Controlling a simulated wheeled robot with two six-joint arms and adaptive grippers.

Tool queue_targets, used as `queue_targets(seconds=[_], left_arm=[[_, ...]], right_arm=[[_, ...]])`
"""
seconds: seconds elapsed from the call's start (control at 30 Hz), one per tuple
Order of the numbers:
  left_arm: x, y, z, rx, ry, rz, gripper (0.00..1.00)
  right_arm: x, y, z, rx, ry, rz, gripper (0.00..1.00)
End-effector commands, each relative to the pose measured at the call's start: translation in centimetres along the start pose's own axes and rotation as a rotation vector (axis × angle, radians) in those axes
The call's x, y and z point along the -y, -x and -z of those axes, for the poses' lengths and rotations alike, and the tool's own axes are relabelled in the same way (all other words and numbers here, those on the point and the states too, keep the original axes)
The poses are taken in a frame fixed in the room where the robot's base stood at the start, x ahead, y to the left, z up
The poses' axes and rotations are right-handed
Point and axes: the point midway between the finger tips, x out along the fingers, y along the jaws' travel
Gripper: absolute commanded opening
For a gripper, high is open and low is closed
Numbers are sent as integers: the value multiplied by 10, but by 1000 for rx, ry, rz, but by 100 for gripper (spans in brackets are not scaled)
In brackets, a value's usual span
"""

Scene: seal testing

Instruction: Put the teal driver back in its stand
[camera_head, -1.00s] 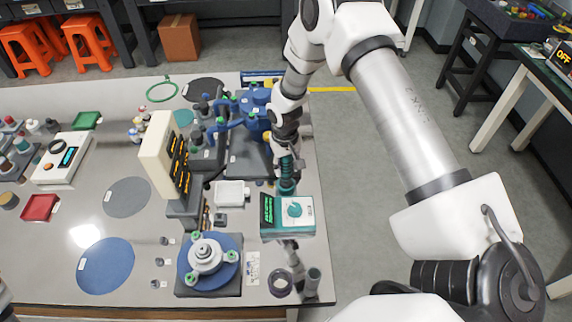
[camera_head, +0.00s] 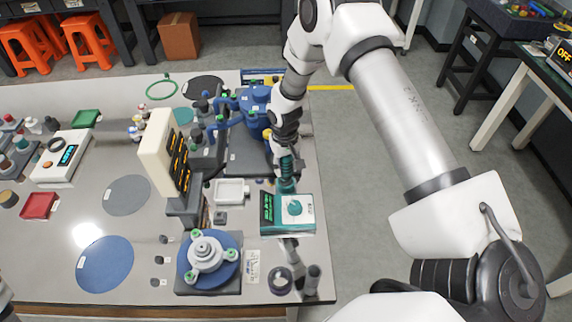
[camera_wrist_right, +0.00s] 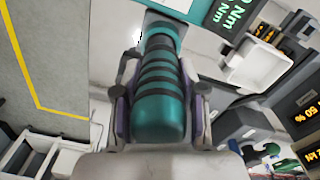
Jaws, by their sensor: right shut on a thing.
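The teal driver (camera_wrist_right: 160,92), a thick handle with black rings, fills the middle of the right wrist view. The two fingers of my right gripper (camera_wrist_right: 161,98) are shut on it, one on each side. In the head view the teal driver (camera_head: 287,184) shows below my right gripper (camera_head: 285,160), just behind the teal box with a green display (camera_head: 302,227). The driver's far end is hidden, and I cannot tell whether it touches anything. I cannot make out its stand for certain; a grey upright piece (camera_head: 312,281) stands at the table's front right corner. My left gripper is not in view.
A white tray (camera_head: 230,181) lies left of the driver. A cream display tower (camera_head: 158,150) and a blue round fixture (camera_head: 227,270) stand farther left. A blue vessel with pipes (camera_head: 255,101) is behind. The table's right edge is close.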

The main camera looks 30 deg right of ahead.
Motion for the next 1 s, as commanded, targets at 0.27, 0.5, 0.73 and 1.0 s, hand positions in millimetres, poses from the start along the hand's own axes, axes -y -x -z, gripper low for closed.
queue_targets(seconds=[0.27, 0.5, 0.73, 1.0], left_arm=[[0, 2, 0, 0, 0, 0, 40], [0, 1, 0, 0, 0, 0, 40], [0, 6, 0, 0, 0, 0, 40], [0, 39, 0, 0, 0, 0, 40]], right_arm=[[0, 0, 2, -6, 0, 0, 0], [0, -1, 1, -3, 0, 0, 70], [0, 4, 0, -1, 0, 0, 70], [-1, 45, 0, -1, 0, 0, 70]])
